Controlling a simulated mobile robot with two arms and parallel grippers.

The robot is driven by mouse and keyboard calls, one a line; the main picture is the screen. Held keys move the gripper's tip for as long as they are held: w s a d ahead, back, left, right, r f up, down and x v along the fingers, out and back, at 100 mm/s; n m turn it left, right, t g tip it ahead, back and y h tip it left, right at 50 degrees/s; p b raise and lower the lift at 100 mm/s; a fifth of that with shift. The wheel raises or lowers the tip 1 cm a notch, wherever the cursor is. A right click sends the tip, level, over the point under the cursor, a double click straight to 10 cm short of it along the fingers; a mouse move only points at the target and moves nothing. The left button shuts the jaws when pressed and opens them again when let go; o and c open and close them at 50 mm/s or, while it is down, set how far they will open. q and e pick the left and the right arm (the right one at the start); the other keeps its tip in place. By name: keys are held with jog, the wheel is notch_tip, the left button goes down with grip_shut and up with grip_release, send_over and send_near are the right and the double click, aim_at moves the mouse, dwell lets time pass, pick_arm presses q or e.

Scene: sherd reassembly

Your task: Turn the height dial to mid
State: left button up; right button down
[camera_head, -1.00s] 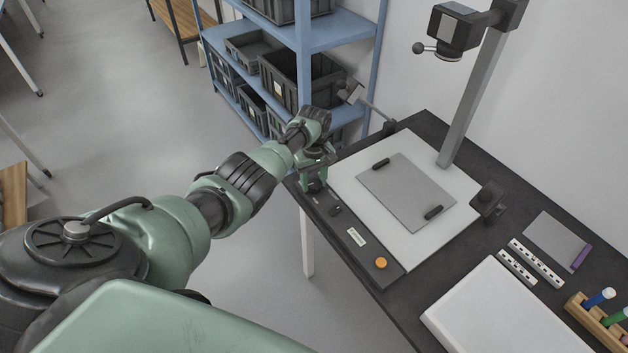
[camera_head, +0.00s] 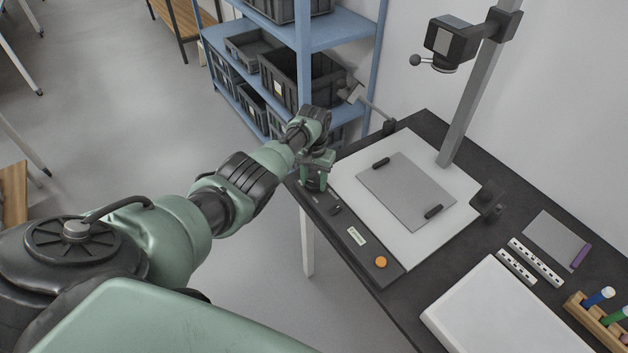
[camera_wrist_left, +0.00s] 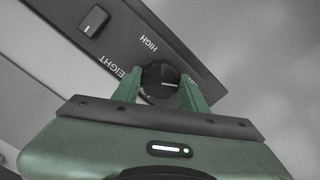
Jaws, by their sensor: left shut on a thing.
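The height dial (camera_wrist_left: 160,76) is a round black knob on the dark control panel (camera_head: 335,222). In the left wrist view it sits between the two green fingers of my left gripper (camera_wrist_left: 160,88), which is shut on it. The words HIGH and part of HEIGHT show beside the dial; no MID label is readable, and a pale line shows on the knob. In the head view my left gripper (camera_head: 315,184) points down at the panel's far left end and hides the dial. The stand's camera (camera_head: 450,42) hangs on its grey column (camera_head: 470,100). My right gripper is not in view.
A rocker switch (camera_wrist_left: 94,20) and an orange button (camera_head: 380,262) are on the panel. A grey plate (camera_head: 405,190) lies on the white board beside it. Lamps (camera_head: 488,199) stand near the board. Blue shelving (camera_head: 345,32) with dark crates stands behind.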

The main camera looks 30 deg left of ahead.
aim_at(314, 182)
pick_arm(q)
jog(key=shift+w+r+m, duration=0.1)
jog(key=shift+m, duration=0.3)
jog(key=o, duration=1.4)
jog(key=shift+c, duration=0.2)
jog(key=shift+r, duration=0.3)
notch_tip(314, 182, up, 7)
jog(key=shift+r+p, duration=0.1)
jog(key=shift+p, duration=0.4)
